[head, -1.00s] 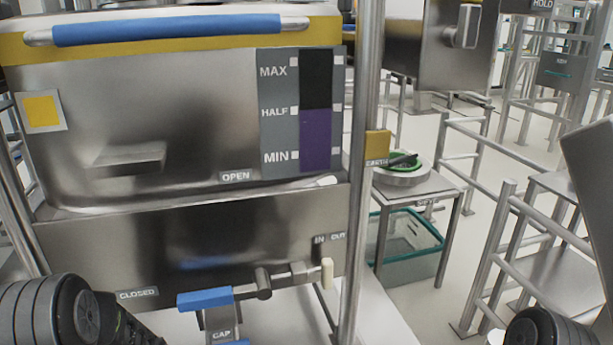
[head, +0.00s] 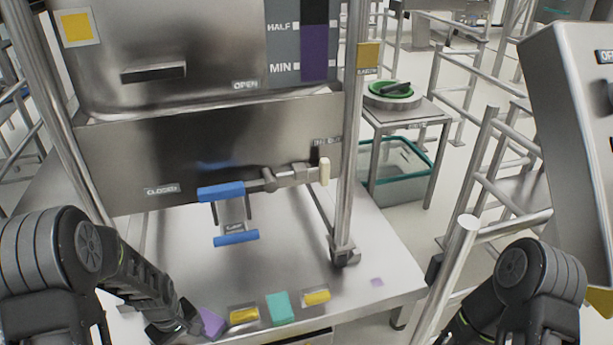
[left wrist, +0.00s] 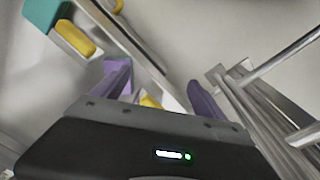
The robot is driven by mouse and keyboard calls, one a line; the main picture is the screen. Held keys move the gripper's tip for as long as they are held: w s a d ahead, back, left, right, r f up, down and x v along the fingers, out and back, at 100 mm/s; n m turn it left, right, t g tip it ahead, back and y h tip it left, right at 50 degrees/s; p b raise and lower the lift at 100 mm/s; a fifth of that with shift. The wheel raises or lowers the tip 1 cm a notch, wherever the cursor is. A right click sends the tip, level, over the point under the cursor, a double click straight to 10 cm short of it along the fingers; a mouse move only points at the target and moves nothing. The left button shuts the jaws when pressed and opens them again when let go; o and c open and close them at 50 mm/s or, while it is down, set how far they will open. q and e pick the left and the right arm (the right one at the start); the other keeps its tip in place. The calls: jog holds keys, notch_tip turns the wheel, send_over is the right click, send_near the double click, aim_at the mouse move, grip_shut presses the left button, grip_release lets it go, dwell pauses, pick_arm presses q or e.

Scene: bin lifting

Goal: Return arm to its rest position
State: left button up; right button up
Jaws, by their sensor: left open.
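My left arm comes in at the lower left of the head view and its dark forearm runs down to the front of the metal stand's lower shelf (head: 385,265). My left gripper (left wrist: 160,92) shows in the left wrist view with two purple fingers spread apart and nothing between them. A purple piece at the end of that arm shows in the head view; I cannot tell whether it is a finger or a loose block. My right arm bends down at the lower right, and its gripper is outside the frame.
Yellow (head: 244,315) and teal (head: 280,308) pieces lie along the shelf's front edge. Above stands the metal bin (head: 180,70) with a blue-handled valve (head: 221,191). Right are a side table (head: 405,112), a clear tub (head: 400,165), railings and a grey panel (head: 570,130).

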pick_arm(q)
jog(key=s+d+f+m+h, duration=0.1)
jog(key=s+d+f+m, duration=0.2)
jog(key=s+d, duration=0.35)
jog(key=s+d+f+m+h, duration=0.2)
jog(key=s+d+f+m, duration=0.15)
jog(key=d, duration=0.65)
jog(key=s+d+f+m+h, duration=0.1)
jog(key=s+d+f+m, duration=0.2)
jog(key=s+d, duration=0.4)
notch_tip(320, 180, up, 21)
jog(key=d+p, duration=0.1)
jog(key=p, duration=2)
jog(key=shift+w+d+r+p, duration=0.15)
jog(key=shift+w+r+p, duration=0.05)
jog(key=shift+w+p, duration=0.15)
jog(key=shift+n, duration=0.25)
